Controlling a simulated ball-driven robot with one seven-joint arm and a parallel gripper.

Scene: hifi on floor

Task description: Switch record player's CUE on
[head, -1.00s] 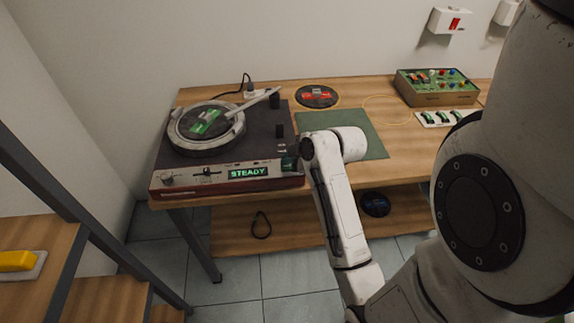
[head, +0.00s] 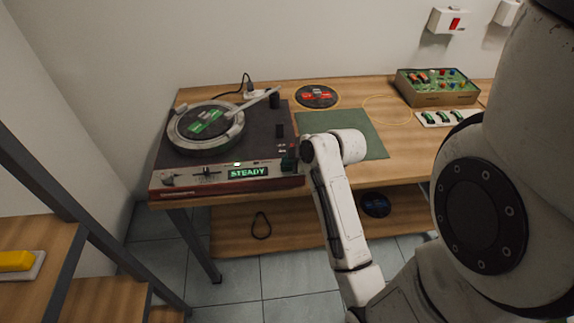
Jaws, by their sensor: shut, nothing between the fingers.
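The record player (head: 262,135) stands at the left end of the wooden bench, with a dark top and a reddish front. A black record with a green label (head: 208,122) lies on its platter, and the pale tonearm (head: 262,95) reaches over the record's edge. A green display (head: 248,172) on the front reads STEADY. My gripper (head: 289,164) is dark and small at the player's front right corner, shut and empty. Its fingertips are hard to make out, and I cannot tell whether they touch a control. No CUE lettering is readable.
A green mat (head: 350,130) lies right of the player, partly behind my arm. A red-labelled record (head: 317,96), a control box (head: 436,87) and a white switch strip (head: 437,118) lie farther right. A shelf (head: 235,235) runs below the bench.

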